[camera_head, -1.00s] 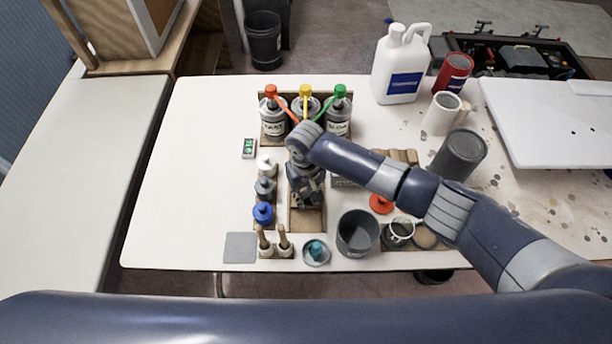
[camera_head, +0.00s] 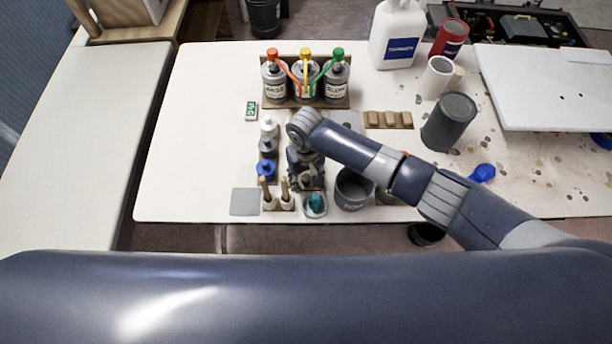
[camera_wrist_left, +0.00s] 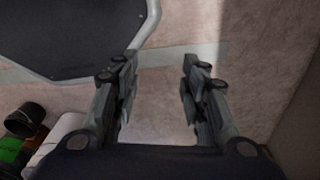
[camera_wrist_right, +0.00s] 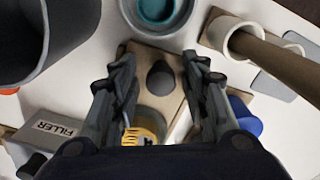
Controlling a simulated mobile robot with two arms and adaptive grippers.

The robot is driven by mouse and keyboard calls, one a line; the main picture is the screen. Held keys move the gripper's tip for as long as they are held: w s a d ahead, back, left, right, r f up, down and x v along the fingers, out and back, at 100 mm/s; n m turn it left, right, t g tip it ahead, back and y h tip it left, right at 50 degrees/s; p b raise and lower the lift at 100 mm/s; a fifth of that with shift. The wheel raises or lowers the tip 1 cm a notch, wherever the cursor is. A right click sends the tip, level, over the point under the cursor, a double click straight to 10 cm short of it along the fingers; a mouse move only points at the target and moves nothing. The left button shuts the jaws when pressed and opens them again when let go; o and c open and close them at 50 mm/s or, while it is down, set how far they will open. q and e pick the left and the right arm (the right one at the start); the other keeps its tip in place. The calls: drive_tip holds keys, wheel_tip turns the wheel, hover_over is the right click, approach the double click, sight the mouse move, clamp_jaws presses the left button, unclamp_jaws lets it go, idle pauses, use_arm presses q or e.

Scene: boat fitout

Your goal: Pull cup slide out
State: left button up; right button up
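The cup slide (camera_wrist_right: 150,100) is a tan wooden piece with a dark round knob (camera_wrist_right: 160,77), seen in the right wrist view. My right gripper (camera_wrist_right: 158,62) is open, with one finger on each side of the knob in the picture. Contact with the knob cannot be told. A yellow ringed item (camera_wrist_right: 150,126) shows partly behind the knob. In the head view the right gripper (camera_head: 308,182) hides most of the slide. My left gripper (camera_wrist_left: 160,58) is open and empty over the floor, seen only in its wrist view.
A dark grey cup (camera_head: 353,188) and a small teal-filled pot (camera_head: 314,204) stand close by the right gripper. Brushes (camera_head: 285,190) and a blue-capped bottle (camera_head: 266,170) are at its left. Three pump bottles (camera_head: 305,80) stand behind. The table's left side is clear.

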use_arm(q)
drive_tip(key=shift+s+f, duration=0.1)
drive_tip(key=shift+s, duration=0.9)
use_arm(e)
wheel_tip(320, 180, up, 12)
drive_tip(key=shift+f, duration=0.1)
